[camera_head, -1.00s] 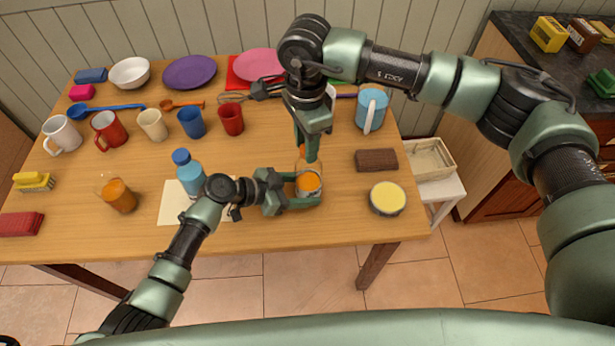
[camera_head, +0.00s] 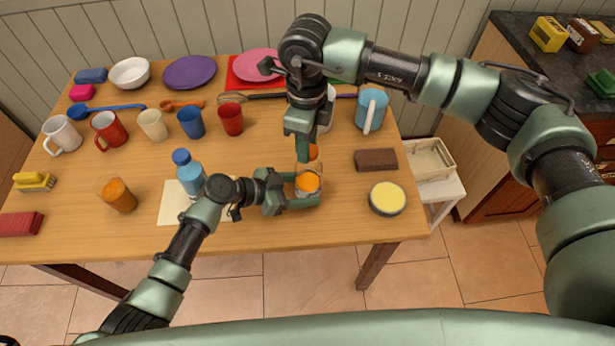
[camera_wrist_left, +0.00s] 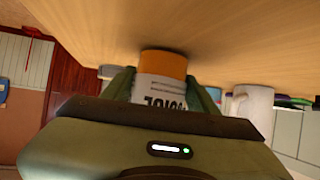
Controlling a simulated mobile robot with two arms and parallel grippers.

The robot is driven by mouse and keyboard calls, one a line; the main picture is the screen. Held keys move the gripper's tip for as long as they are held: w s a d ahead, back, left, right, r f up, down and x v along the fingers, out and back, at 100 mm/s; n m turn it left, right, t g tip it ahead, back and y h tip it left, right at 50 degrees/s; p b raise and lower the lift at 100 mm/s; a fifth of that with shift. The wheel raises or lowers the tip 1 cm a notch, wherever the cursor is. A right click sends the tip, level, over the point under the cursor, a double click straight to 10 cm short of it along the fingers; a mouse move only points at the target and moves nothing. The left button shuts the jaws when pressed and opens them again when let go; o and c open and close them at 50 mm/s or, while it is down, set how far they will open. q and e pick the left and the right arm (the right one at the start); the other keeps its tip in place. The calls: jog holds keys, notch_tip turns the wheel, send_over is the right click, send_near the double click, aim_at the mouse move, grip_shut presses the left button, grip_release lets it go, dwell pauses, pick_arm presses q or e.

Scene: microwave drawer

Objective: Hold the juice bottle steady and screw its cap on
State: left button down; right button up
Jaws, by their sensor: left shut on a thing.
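The juice bottle (camera_head: 308,183) stands upright at the table's right side, clear with orange juice inside. My left gripper (camera_head: 312,190) is shut around its body from the left. In the left wrist view the bottle's white label (camera_wrist_left: 158,92) and orange juice (camera_wrist_left: 163,64) show between the fingers. My right gripper (camera_head: 304,154) points down directly above the bottle.
A brown block (camera_head: 376,160) and a yellow-topped round tub (camera_head: 387,198) lie to the right. Cups and plates fill the back. The front table edge is fairly clear.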

jog(key=o, duration=0.3)
jog(key=shift+s+f, duration=0.1)
jog(key=shift+s, duration=0.1)
jog(key=shift+o, duration=0.2)
jog(key=shift+w, duration=0.1)
